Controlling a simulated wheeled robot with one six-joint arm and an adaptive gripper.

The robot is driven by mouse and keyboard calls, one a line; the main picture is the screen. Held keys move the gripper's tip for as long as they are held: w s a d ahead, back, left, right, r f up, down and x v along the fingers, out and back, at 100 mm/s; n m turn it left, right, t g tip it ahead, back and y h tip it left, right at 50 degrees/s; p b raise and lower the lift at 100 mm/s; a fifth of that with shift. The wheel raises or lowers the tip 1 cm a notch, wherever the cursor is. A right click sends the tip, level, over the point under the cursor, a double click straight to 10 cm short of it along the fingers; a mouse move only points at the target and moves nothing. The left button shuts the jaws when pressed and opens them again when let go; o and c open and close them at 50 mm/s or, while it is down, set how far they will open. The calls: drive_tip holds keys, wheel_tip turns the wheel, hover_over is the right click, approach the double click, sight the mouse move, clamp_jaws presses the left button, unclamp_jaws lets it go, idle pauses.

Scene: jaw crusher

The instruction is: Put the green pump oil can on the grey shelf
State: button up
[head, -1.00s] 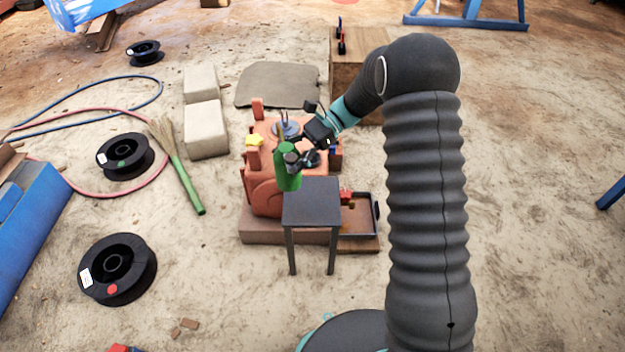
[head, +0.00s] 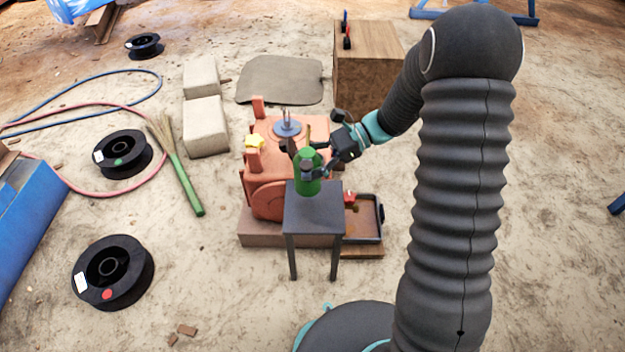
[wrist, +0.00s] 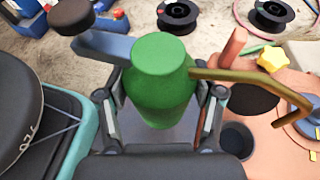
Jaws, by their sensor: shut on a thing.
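The green pump oil can (head: 307,180) is upright in my gripper (head: 318,166). In the wrist view the green can (wrist: 160,70) stands between the two fingers (wrist: 160,108), which are shut on it, and a brownish curved spout (wrist: 240,76) runs to the right. The grey shelf (head: 316,216) is a small dark-topped stand with thin legs. In the head view the can's base overlaps the back left part of the shelf top. I cannot tell whether it touches the top or hangs just above it.
The orange jaw crusher (head: 268,190) stands right behind the shelf, with a yellow knob (head: 255,142) on it. A dark tray (head: 367,218) lies to the shelf's right. A wooden box (head: 365,75) is behind my arm. The front part of the shelf top is bare.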

sight(302, 187)
drive_tip(key=shift+s+d+f, duration=0.35)
drive_tip(key=shift+s, duration=0.05)
drive_tip(key=shift+f+b, duration=0.4)
drive_tip(key=shift+f, duration=1.6)
drive_tip(key=shift+f, duration=0.15)
drive_tip(key=o, duration=1.6)
drive_tip(key=shift+c, duration=0.2)
